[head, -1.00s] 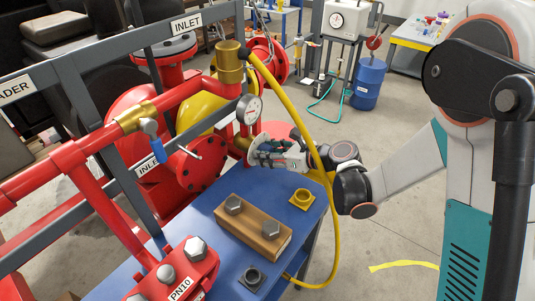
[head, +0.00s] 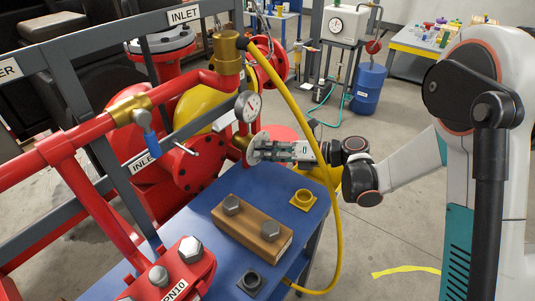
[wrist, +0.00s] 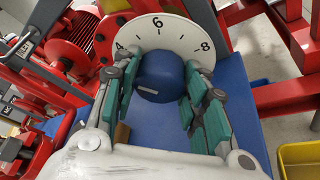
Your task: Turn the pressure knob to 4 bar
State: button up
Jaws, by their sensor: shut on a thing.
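The pressure knob (wrist: 160,75) is a round blue knob in front of a white dial plate (wrist: 180,30). The wrist view shows the numbers 4 at the left, 6 at the top and 8 at the right. A short white mark shows on the knob's near face; I cannot tell which number it points to. My gripper (wrist: 162,92) has its teal-padded fingers on both sides of the knob and is shut on it. In the head view my gripper (head: 285,151) reaches in from the right to the dial plate (head: 258,149), and its fingers hide the knob.
A pressure gauge (head: 248,106) stands just above the dial on red piping. A yellow hose (head: 300,113) arcs down close to my wrist. The blue table (head: 213,255) below holds a wooden block (head: 252,229) with bolts and a yellow fitting (head: 303,200).

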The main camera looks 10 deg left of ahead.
dwell(0.4)
jog(key=o, duration=1.1)
jog(key=shift+d+m, duration=0.15)
jog(key=shift+m, duration=0.15)
jog(key=v, duration=1.1)
jog(key=shift+w+d, duration=0.1)
jog(key=shift+d, duration=0.3)
